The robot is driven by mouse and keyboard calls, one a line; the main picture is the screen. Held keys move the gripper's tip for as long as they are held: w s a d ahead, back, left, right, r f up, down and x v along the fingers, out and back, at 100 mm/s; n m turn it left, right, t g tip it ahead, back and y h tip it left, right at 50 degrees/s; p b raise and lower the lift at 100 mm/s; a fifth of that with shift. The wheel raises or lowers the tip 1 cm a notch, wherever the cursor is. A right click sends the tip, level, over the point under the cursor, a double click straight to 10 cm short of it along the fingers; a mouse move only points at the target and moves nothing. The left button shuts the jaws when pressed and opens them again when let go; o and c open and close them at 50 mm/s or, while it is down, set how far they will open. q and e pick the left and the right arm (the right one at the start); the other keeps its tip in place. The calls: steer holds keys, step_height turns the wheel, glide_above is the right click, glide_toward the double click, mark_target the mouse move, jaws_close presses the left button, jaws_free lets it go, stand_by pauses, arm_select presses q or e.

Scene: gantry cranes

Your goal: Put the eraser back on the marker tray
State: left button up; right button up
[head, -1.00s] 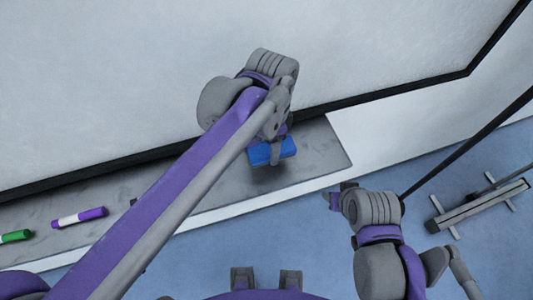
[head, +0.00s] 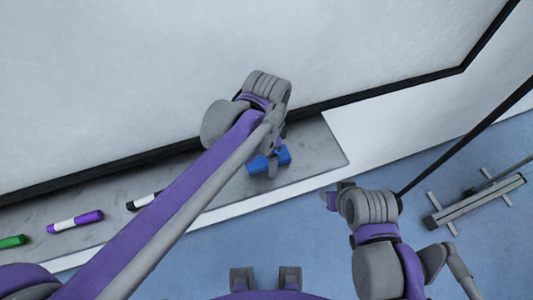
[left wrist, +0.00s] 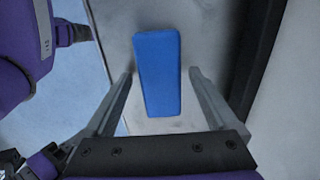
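The blue eraser (head: 284,155) appears to lie flat on the grey marker tray (head: 320,155), near its right end. It also shows in the left wrist view (left wrist: 158,75), lengthwise between the fingers. My left gripper (left wrist: 160,80) is open, with a gap between each finger and the eraser's sides. In the head view my left gripper (head: 270,162) is right over the eraser, and a finger hides its middle. My right gripper (head: 334,196) is off to the right, over the floor in front of the tray; its opening is unclear.
A purple and white marker (head: 75,222), a green marker (head: 12,241) and a partly hidden black and white marker (head: 143,201) lie on the tray's left. The whiteboard (head: 120,80) rises behind. A metal stand (head: 478,203) is on the blue floor at right.

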mark_target(267, 158)
arm_select(q)
step_height(267, 158, up, 12)
steer(key=p, duration=0.1)
arm_select(e)
steer(key=shift+w+r, duration=0.25)
steer(key=shift+r, duration=0.4)
steer(key=shift+s, duration=0.1)
